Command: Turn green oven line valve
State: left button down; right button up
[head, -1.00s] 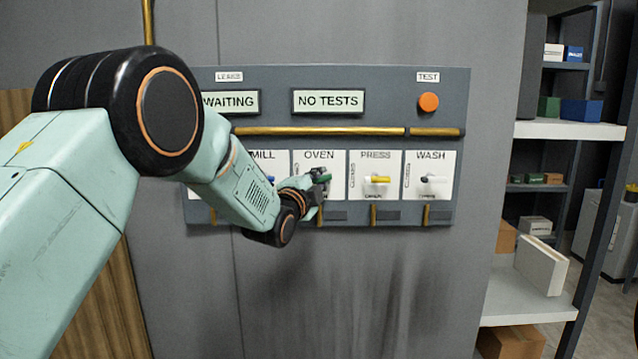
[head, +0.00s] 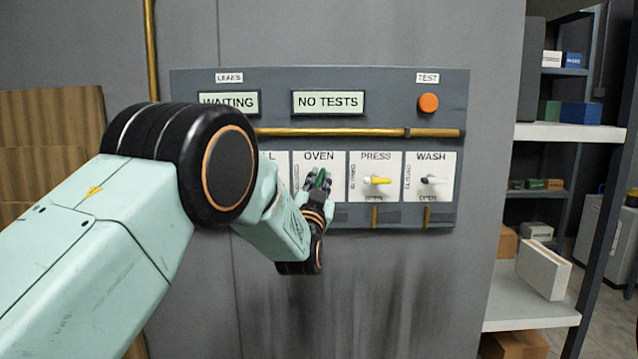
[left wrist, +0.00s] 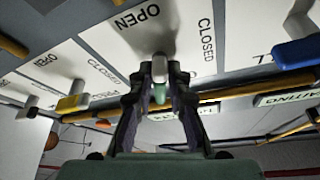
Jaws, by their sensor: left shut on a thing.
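The green oven valve handle (head: 321,178) is on the white OVEN plate (head: 336,189) of the wall panel. My left gripper (head: 317,184) comes from below left and is shut on this handle. The visible green part stands steeply, leaning slightly. In the left wrist view, the green handle (left wrist: 161,93) sits between the fingertips of my left gripper (left wrist: 158,85), in front of a grey valve hub (left wrist: 158,67). OPEN and CLOSED labels show on the plate there. The fingers hide much of the handle in the head view. My right gripper is out of view.
To the right are the yellow PRESS handle (head: 377,181) and the dark-tipped WASH handle (head: 433,181). The blue handle (left wrist: 298,50) is close on the other side. Displays read WAITING and NO TESTS; an orange button (head: 428,103) is upper right. Shelves (head: 570,131) stand at right.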

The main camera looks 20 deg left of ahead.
pick_arm(q)
jog(key=shift+n+y, duration=0.8)
jog(key=shift+n, duration=0.75)
jog(key=shift+n+y, duration=0.8)
jog(key=shift+n, duration=0.75)
jog(key=c, duration=1.4)
grip_release()
jog(key=shift+s, duration=0.1)
jog(key=v, duration=1.2)
jog(key=shift+r, duration=0.15)
